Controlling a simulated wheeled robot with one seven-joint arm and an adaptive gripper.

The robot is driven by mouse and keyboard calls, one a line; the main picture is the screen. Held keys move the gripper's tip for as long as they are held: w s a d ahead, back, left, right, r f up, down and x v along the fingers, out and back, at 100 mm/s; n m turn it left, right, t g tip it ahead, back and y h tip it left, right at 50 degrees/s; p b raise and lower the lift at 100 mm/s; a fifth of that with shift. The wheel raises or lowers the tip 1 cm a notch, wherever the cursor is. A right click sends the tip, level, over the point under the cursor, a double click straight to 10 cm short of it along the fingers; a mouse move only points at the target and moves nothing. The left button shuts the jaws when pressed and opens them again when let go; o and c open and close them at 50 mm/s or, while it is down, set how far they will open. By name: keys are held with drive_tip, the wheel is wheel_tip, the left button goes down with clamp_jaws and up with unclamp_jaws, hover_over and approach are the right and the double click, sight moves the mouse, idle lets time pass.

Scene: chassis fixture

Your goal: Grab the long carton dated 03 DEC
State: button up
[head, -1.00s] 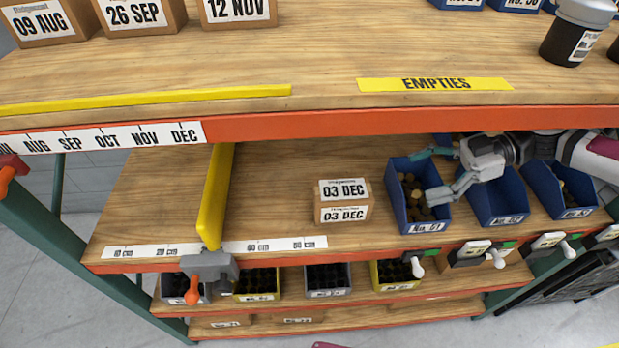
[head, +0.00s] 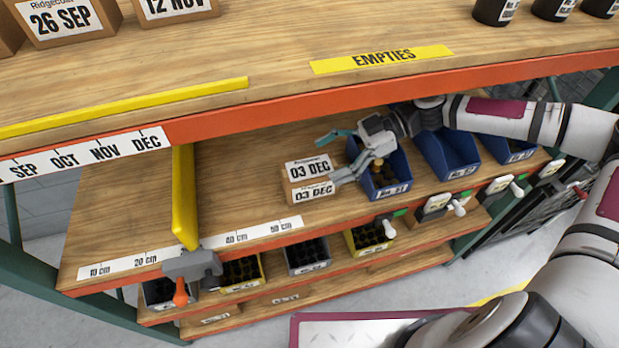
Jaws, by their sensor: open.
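The carton dated 03 DEC (head: 308,179) sits upright on the middle wooden shelf, with a white date label on its top and another on its front. My gripper (head: 328,157) reaches in from the right, just at the carton's right side. Its fingers are spread, one toward the back and one near the carton's front right edge. Nothing is between them. I cannot tell whether the near finger touches the carton.
A blue bin (head: 391,184) with brown pieces stands right of the carton, under my gripper. More blue bins follow rightward. A yellow divider (head: 184,200) stands left, with clear shelf between. The upper shelf's orange edge (head: 300,107) overhangs. Cartons marked 26 SEP (head: 66,20) and 12 NOV stand above.

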sight(312, 168)
drive_tip(key=shift+p+x, duration=0.5)
drive_tip(key=shift+x, duration=1.5)
drive_tip(key=shift+r, duration=0.1)
drive_tip(key=c, duration=1.7)
